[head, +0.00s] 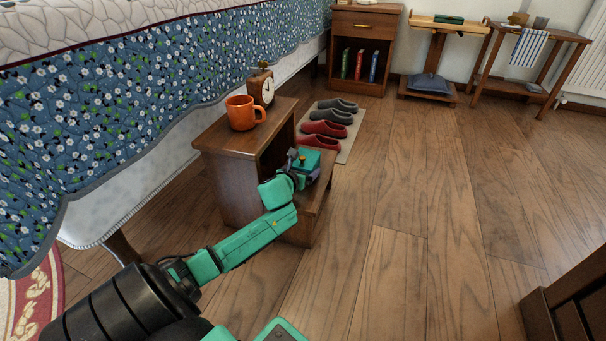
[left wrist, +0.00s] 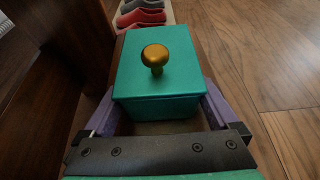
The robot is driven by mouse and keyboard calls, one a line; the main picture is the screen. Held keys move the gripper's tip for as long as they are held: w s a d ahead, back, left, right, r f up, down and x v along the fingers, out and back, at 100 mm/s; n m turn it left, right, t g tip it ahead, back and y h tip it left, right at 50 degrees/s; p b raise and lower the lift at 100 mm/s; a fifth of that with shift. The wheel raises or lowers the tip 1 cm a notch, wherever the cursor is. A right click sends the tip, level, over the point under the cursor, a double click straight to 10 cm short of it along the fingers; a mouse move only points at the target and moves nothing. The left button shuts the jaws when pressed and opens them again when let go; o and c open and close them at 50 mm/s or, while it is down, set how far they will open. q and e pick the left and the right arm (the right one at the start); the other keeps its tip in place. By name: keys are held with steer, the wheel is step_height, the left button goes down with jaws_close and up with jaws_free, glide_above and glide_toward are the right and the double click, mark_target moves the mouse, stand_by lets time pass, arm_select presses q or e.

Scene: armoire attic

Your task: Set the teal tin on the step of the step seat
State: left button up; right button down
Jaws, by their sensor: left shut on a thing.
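The teal tin (left wrist: 158,75) is a box with a lid and a round gold knob. My left gripper (left wrist: 160,108) is shut on it, with a purple finger on each side. In the head view the tin (head: 309,158) is level, over or on the lower step (head: 319,186) of the dark wooden step seat (head: 228,145). My gripper and forearm hide part of the step, and I cannot tell whether the tin's base touches it. My right gripper is not in view.
An orange mug (head: 241,113) and a small clock (head: 261,87) stand on the seat's top. Behind the step, grey and red slippers (head: 325,129) lie on a mat. The bed (head: 130,95) is at the left.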

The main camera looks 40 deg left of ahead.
arm_select(q)
steer(key=o, duration=1.4)
steer(key=shift+c, duration=0.2)
